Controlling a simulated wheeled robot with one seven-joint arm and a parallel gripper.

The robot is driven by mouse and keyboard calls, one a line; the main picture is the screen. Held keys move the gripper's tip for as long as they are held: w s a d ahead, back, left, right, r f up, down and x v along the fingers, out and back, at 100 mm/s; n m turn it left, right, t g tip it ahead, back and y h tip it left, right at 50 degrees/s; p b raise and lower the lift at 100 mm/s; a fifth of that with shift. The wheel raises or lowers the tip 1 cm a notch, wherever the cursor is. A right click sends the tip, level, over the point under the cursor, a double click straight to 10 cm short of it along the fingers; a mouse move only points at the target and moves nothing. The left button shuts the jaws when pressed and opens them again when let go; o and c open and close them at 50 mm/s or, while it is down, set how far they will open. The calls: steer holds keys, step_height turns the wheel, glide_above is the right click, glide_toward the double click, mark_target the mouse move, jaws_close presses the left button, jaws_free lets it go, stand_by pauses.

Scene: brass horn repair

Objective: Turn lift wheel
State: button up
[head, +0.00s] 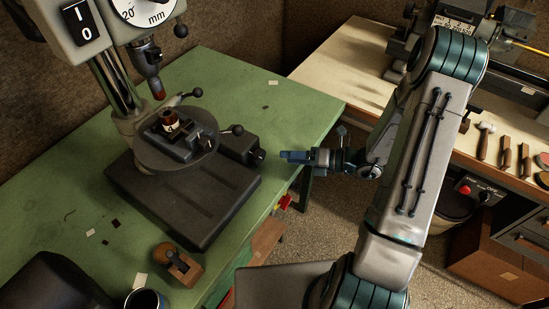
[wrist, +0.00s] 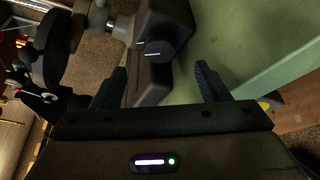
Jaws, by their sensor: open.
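A dark round knob (head: 260,155), which looks like the lift wheel, sits on the right end of the block beside the drill press base. It shows in the wrist view as a dark disc (wrist: 158,50) with a white line across it. In the wrist view my open fingers (wrist: 160,76) stand either side of the knob's line, with nothing held. The knob appears a little beyond the fingertips; I cannot tell the exact gap.
The drill press's round table (head: 150,150) carries a vise with a small brown part, and a ball-ended lever (head: 237,130) juts out above the block. A wooden-handled tool (head: 178,265) and a cup (head: 146,301) are on the green table (head: 300,97). A pale bench (head: 335,65) stands behind.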

steer(key=v, duration=0.5)
steer(key=shift+d+b, duration=0.1)
steer(key=shift+b, duration=0.25)
steer(key=s+a+r+n+g+h, duration=0.4)
steer(key=s+r+n+g+h, duration=0.45)
steer(key=n, duration=0.95)
steer(key=s+d+r+n+t+h, duration=0.2)
steer(key=r+n, duration=0.3)
steer(key=n, duration=0.3)
steer(key=s+d+r+n+t+h, duration=0.2)
steer(key=s+r+n+t+h, duration=0.2)
steer(key=n, duration=0.4)
step_height(320, 180, up, 2)
steer(key=shift+s+d+r+t, duration=0.15)
steer(key=shift+s+t, duration=0.2)
steer(key=shift+t, duration=0.4)
steer(key=shift+h, duration=0.25)
